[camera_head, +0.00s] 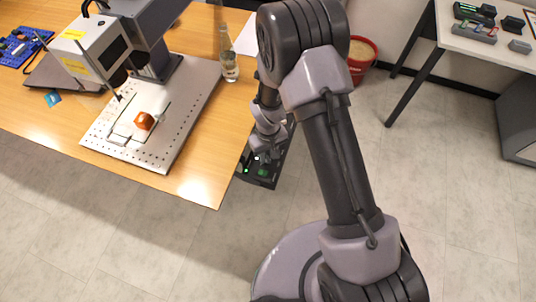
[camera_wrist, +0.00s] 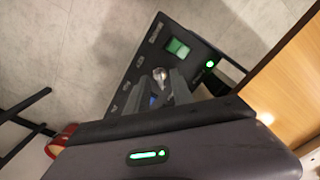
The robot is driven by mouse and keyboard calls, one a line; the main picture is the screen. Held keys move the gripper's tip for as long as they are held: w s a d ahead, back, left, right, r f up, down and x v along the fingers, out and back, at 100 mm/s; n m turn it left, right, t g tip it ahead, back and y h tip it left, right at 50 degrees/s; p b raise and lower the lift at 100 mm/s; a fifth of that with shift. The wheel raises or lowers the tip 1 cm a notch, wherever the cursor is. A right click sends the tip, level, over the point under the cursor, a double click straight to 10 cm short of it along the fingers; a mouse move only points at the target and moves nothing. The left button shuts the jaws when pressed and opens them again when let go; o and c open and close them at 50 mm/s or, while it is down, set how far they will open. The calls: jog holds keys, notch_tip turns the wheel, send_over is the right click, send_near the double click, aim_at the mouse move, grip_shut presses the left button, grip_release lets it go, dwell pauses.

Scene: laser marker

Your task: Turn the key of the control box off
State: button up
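The control box (camera_head: 268,178) is a dark box below the table's right edge, partly hidden by my arm in the head view. In the wrist view its black panel (camera_wrist: 126,84) is tilted, with a green display (camera_wrist: 177,47), a lit green button (camera_wrist: 210,64) and small labels. A small silver key (camera_wrist: 160,73) shows near the panel's middle. My gripper (camera_wrist: 168,84) points at the panel with its fingertips right at the key. The fingers overlap in the view, and I cannot tell whether they touch or grip the key.
The wooden table (camera_head: 205,188) with the laser marker (camera_head: 95,45) and its perforated plate (camera_head: 170,148) is on the left. A glass bottle (camera_head: 229,68) stands near its edge. A red bin (camera_head: 362,62) and a white table (camera_head: 450,35) are farther right. The floor between is clear.

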grip_shut()
jog(key=shift+n, duration=0.3)
jog(key=n+p, duration=0.1)
jog(key=n, duration=0.5)
jog(key=n+p, duration=0.1)
jog(key=n, duration=0.4)
jog(key=shift+r+n, duration=0.1)
jog(key=shift+n, duration=0.3)
jog(key=n+p, duration=0.1)
jog(key=n, duration=0.4)
jog(key=shift+n, duration=0.4)
grip_release()
